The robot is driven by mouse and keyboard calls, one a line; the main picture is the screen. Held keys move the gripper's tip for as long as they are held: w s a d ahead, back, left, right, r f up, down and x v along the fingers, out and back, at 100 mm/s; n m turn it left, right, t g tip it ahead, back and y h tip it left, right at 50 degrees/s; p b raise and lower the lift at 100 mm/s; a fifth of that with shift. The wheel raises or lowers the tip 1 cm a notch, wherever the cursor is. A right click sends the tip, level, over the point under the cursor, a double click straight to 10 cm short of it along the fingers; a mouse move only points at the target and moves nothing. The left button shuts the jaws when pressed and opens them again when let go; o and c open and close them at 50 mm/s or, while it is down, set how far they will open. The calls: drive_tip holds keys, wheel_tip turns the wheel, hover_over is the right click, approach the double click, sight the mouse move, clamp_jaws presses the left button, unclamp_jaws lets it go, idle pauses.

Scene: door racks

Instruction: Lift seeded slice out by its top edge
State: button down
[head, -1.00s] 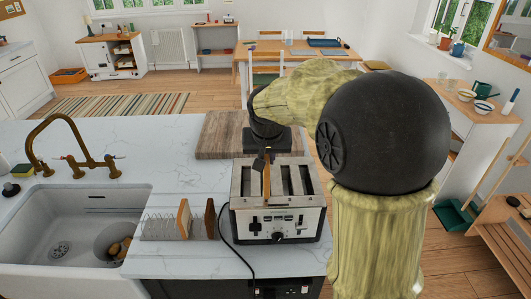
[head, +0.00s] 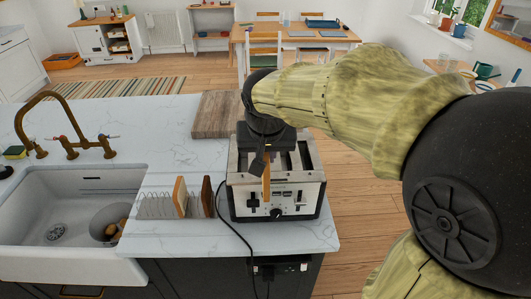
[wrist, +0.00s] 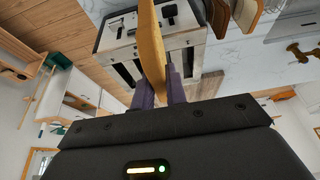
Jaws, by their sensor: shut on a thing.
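My gripper (head: 264,158) is shut on a slice with a golden-brown crust (head: 267,184), seen edge-on in the head view. Seeds cannot be made out on it. The slice hangs upright below the fingers and overlaps the front face of the steel toaster (head: 297,203) in the picture, apparently clear of the slots. In the wrist view, the purple fingers (wrist: 160,88) pinch the slice (wrist: 151,45) from both sides, with the toaster (wrist: 185,45) behind it. My gripper and wrist hide part of the toaster's top.
A wire rack (head: 152,207) left of the toaster holds a light-crusted slice (head: 180,196) and a darker brown slice (head: 207,196). A cable runs down beside the toaster. A wooden board (head: 214,116) lies behind. The sink (head: 30,235) and brass tap (head: 70,140) are at left.

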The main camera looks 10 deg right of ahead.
drive_tip(key=shift+r+p, duration=3.9)
drive_tip(key=shift+r, duration=0.9)
